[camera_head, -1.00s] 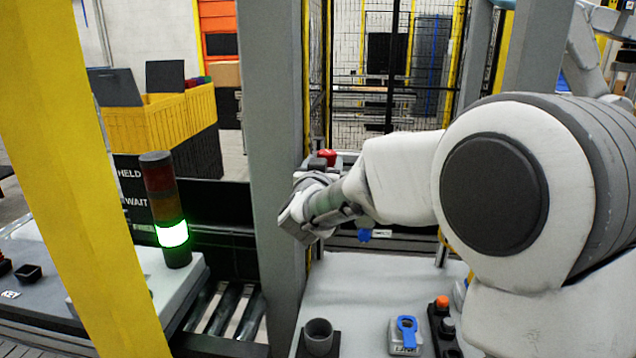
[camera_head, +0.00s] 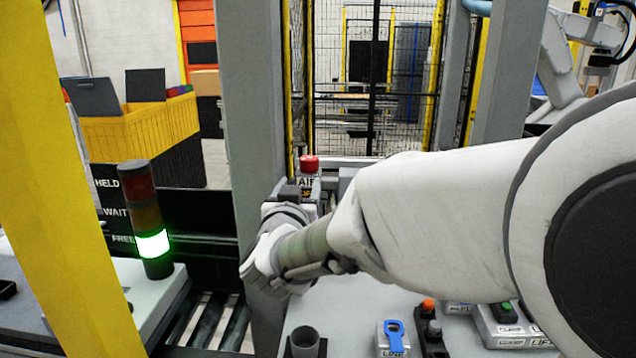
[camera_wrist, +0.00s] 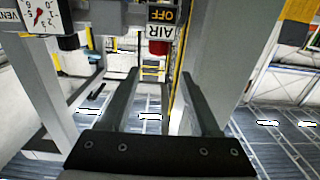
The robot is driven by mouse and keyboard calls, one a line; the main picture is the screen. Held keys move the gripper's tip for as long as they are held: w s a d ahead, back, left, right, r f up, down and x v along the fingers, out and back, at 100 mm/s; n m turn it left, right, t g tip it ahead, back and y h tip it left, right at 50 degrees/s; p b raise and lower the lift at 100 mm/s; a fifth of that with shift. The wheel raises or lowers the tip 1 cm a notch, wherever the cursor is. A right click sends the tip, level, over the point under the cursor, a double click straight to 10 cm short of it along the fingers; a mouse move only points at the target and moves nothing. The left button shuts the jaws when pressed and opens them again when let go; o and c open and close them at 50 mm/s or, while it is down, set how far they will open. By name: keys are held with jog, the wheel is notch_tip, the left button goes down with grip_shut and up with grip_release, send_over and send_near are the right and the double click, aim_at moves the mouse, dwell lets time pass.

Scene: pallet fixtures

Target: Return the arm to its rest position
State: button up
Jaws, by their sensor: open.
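My arm reaches in from the right in the head view and is bent, with its wrist (camera_head: 285,250) in front of the grey post. The fingers are hidden there. In the wrist view my gripper (camera_wrist: 165,85) shows two dark fingers spread wide apart with nothing between them. Beyond the fingers are a red knob (camera_wrist: 159,47) under an "AIR OFF" sign (camera_wrist: 163,14) and a dial gauge (camera_wrist: 36,14) at upper left. The red knob also shows in the head view (camera_head: 309,164), behind my wrist.
A grey post (camera_head: 253,100) stands close by my wrist. A yellow post (camera_head: 60,200) is at left. A signal tower (camera_head: 147,220) glows green.

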jog(key=s+d+f+g, duration=0.3)
jog(key=s+d, duration=0.3)
jog(key=s, duration=0.3)
jog(key=s+d+f+g, duration=0.3)
jog(key=s+d+g, duration=0.2)
jog(key=s, duration=0.5)
jog(key=s+d+f+g, duration=0.3)
jog(key=s+d+g, duration=0.1)
jog(key=s+d, duration=0.5)
jog(key=shift+s+f+y, duration=0.25)
jog(key=shift+f+y, duration=0.05)
jog(key=shift+f, duration=0.1)
